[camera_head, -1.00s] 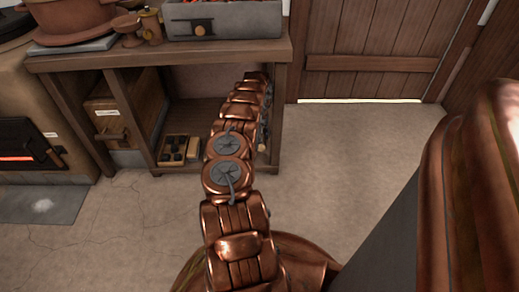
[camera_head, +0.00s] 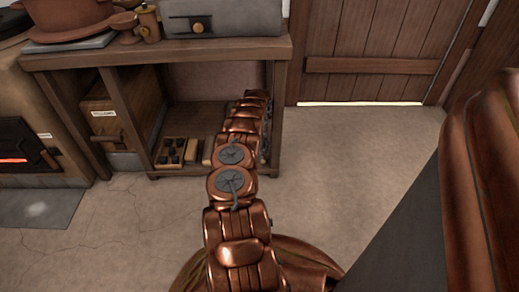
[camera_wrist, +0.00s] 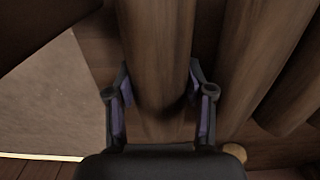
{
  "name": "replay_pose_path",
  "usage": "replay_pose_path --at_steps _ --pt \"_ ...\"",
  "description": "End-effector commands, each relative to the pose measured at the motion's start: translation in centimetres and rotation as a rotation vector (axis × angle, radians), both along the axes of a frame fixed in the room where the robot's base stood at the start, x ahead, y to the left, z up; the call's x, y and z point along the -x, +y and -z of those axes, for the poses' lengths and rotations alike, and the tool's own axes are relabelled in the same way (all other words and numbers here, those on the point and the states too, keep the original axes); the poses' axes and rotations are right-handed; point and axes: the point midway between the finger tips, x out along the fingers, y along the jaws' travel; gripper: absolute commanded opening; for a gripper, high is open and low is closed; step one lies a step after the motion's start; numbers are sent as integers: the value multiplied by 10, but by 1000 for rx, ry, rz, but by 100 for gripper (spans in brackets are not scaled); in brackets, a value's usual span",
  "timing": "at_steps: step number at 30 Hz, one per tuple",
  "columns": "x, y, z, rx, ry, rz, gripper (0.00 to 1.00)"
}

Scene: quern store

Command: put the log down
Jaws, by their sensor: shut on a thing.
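In the wrist view, my gripper (camera_wrist: 159,78) is shut around a brown log (camera_wrist: 158,40), one finger on each side of it. The log runs away from me toward the top of the view. More logs (camera_wrist: 280,75) lie at a slant close by on the right. Whether the held log touches anything beneath cannot be told. In the head view, my arm reaches toward the lower part of the wooden bench (camera_head: 160,52); the gripper and the held log are hidden behind the arm there.
A tray of dark lumps (camera_head: 176,150) sits on the low shelf, left of my arm. A labelled box (camera_head: 112,105) stands further left, beside a stove (camera_head: 30,140) with a red glow. A grey box (camera_head: 222,20) is on the bench top. The floor (camera_head: 345,150) by the door is clear.

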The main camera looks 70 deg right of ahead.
Motion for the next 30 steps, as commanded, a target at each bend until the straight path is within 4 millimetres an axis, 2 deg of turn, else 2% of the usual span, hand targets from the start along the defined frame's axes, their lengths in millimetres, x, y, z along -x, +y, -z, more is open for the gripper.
replay_pose_path --at_steps 1,2,4,18,30 --pt "0 0 1 1 0 0 0" --pt "0 0 1 1 0 0 56" --pt "0 0 1 0 0 0 63" --pt "0 0 -2 -1 0 0 63" --pt "0 0 -64 1 0 -1 63"
